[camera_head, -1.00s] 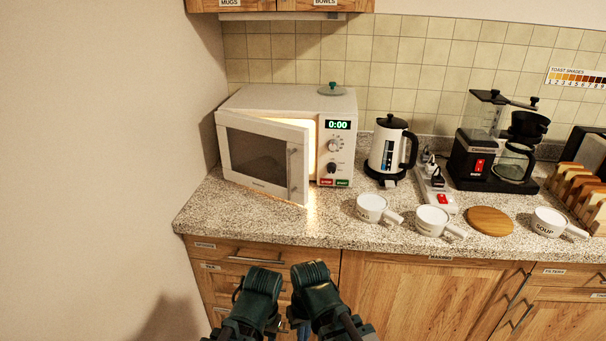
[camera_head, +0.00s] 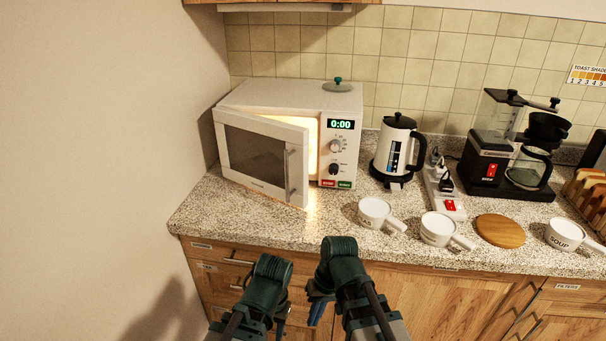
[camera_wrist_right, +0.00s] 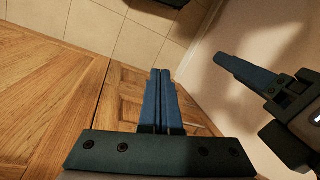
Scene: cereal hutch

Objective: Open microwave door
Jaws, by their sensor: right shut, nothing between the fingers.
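The white microwave (camera_head: 335,100) stands at the left end of the counter in the head view. Its door (camera_head: 265,191) is ajar, with a lit gap along its right side. The door's vertical handle (camera_head: 288,173) is near its free edge. My right gripper (camera_head: 318,310) is below and in front of the counter edge, apart from the door. In the right wrist view its blue fingers (camera_wrist_right: 161,75) are together and empty. My left arm is beside it in the head view, with its fingers hidden. The left gripper (camera_wrist_right: 228,60) shows in the right wrist view, but its jaw opening is unclear.
A kettle (camera_head: 394,148) stands right of the microwave. A lidded knob (camera_head: 338,84) sits atop the microwave. A wall bounds the left side.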

